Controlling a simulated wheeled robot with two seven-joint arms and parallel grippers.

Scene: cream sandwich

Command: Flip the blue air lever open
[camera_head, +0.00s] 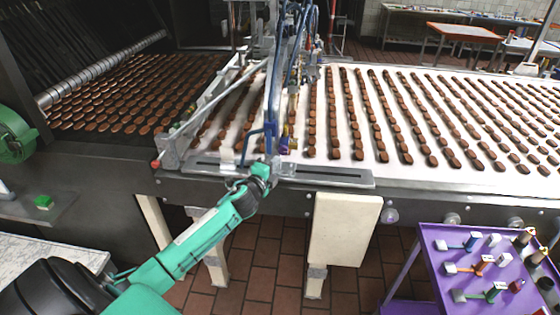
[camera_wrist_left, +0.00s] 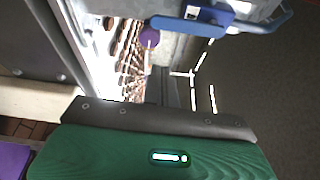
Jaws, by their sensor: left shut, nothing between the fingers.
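A blue bar-like handle (camera_head: 269,138) stands on the depositing machine over the conveyor, just above my left gripper in the head view. In the left wrist view a blue lever-like bar (camera_wrist_left: 190,25) crosses the top, beyond the gripper. My left gripper (camera_head: 266,165) is shut and empty, at the conveyor's front edge below the handle; its tips are hard to make out. I cannot tell whether it touches the handle. Another small blue lever (camera_head: 472,241) lies on the purple panel at lower right, far from the gripper. My right gripper is not in view.
The white conveyor (camera_head: 440,172) carries rows of brown biscuits. Blue hoses and frame parts crowd the machine (camera_head: 290,70). A metal rail (camera_head: 330,176) runs along the front edge. The purple panel (camera_head: 428,262) holds several coloured levers and knobs. Tiled floor (camera_head: 255,260) is open below.

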